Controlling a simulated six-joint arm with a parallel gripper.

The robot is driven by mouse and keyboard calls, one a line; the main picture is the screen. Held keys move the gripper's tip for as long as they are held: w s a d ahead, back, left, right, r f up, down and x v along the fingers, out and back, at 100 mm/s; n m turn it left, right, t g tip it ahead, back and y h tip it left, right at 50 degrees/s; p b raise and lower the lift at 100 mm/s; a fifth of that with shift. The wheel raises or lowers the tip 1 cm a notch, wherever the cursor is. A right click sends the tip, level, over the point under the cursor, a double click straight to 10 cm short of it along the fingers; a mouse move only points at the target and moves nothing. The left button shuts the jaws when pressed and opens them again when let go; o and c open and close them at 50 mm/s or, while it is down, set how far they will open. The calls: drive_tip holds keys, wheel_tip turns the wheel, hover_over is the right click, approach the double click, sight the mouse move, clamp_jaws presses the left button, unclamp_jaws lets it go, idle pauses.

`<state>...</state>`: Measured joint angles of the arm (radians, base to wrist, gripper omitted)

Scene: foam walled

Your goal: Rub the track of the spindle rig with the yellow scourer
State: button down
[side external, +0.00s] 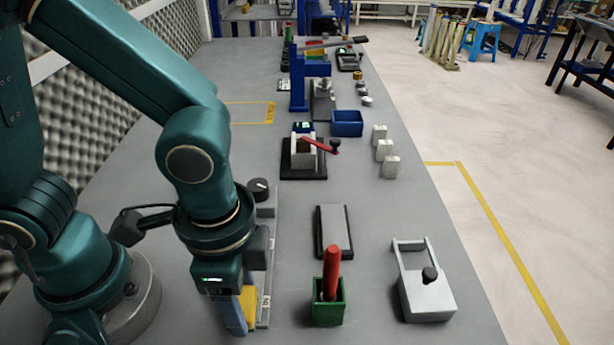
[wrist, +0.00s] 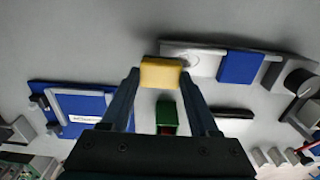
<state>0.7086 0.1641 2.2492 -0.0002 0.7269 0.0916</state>
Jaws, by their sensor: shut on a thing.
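My gripper (wrist: 161,82) is shut on the yellow scourer (wrist: 161,72), which sits between its two fingertips. In the side view the scourer (side external: 249,305) shows low in the jaws, pointing down near the table. A long grey fixture with a black knob (side external: 258,188), likely the spindle rig, stands behind my gripper and is mostly hidden by it. In the wrist view its pale track (wrist: 203,61) carries a blue block (wrist: 240,67), with the knob (wrist: 299,82) at the right. The scourer overlaps the track's left end; I cannot tell whether it touches.
A green box with a red handle (side external: 328,300) stands close to the right of my gripper. A blue fixture (wrist: 82,104) lies at the wrist view's left.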

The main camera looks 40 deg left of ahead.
drive_tip(key=shift+f, duration=0.9)
drive_tip(key=shift+w+a+r, duration=0.1)
drive_tip(key=shift+w+a, duration=2.4)
drive_tip(key=shift+s+d, duration=2.5)
drive_tip(key=shift+s, duration=0.05)
drive_tip(key=shift+r, duration=2.9)
